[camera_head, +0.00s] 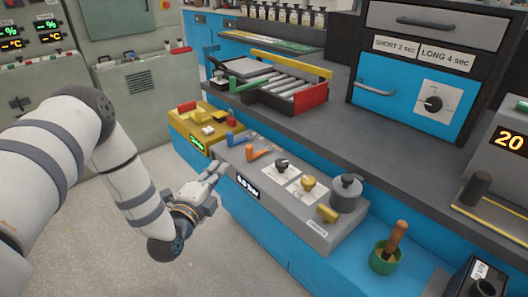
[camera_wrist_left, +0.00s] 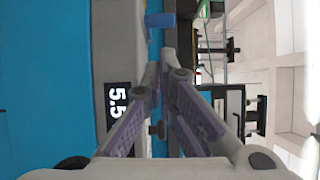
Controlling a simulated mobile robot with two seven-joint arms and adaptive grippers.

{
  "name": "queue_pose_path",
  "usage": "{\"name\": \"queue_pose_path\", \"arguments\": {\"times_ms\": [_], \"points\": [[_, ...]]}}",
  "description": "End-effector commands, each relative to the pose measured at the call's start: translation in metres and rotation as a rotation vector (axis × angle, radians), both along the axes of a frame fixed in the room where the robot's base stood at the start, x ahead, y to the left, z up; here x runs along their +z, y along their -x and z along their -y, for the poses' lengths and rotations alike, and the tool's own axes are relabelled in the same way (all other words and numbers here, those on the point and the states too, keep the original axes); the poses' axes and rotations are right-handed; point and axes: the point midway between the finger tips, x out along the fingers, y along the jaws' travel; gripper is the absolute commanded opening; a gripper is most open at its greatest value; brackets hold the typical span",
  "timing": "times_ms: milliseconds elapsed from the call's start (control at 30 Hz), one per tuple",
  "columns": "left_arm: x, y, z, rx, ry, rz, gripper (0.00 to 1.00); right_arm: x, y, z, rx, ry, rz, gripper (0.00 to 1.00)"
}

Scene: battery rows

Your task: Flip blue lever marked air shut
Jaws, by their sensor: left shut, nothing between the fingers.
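The blue lever (camera_head: 232,138) stands at the left end of the grey valve box (camera_head: 330,238), beside an orange lever (camera_head: 260,152). In the left wrist view the blue lever (camera_wrist_left: 160,19) shows at the top, beyond the fingertips. My left gripper (camera_head: 218,168) is shut and empty, at the front left edge of the box. It is short of the blue lever, with a visible gap. In the left wrist view the gripper (camera_wrist_left: 166,72) points toward the lever. The lever's marking is too small to read. My right gripper is not in view.
A yellow box (camera_head: 196,128) with a green display stands left of the valve box. Black and yellow knobs and a grey weight (camera_head: 346,192) sit further right. A green pot (camera_head: 385,258) with a wooden handle stands on the lower blue shelf. The floor in front is clear.

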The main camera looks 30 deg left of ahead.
Motion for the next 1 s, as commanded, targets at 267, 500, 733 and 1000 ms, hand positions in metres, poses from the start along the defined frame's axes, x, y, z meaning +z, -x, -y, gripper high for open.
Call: {"name": "queue_pose_path", "arguments": {"times_ms": [267,500,733,1000], "points": [[0.0,-0.001,0.0,0.0,-0.002,0.0,0.0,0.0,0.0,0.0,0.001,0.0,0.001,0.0],[-0.003,-0.034,-0.005,0.001,-0.002,-0.003,0.0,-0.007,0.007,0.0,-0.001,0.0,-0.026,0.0],[-0.003,-0.078,-0.011,0.001,-0.001,-0.006,0.0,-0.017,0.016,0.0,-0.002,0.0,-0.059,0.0],[0.001,-0.099,-0.013,0.0,0.001,-0.004,0.0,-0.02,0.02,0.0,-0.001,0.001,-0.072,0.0]]}}
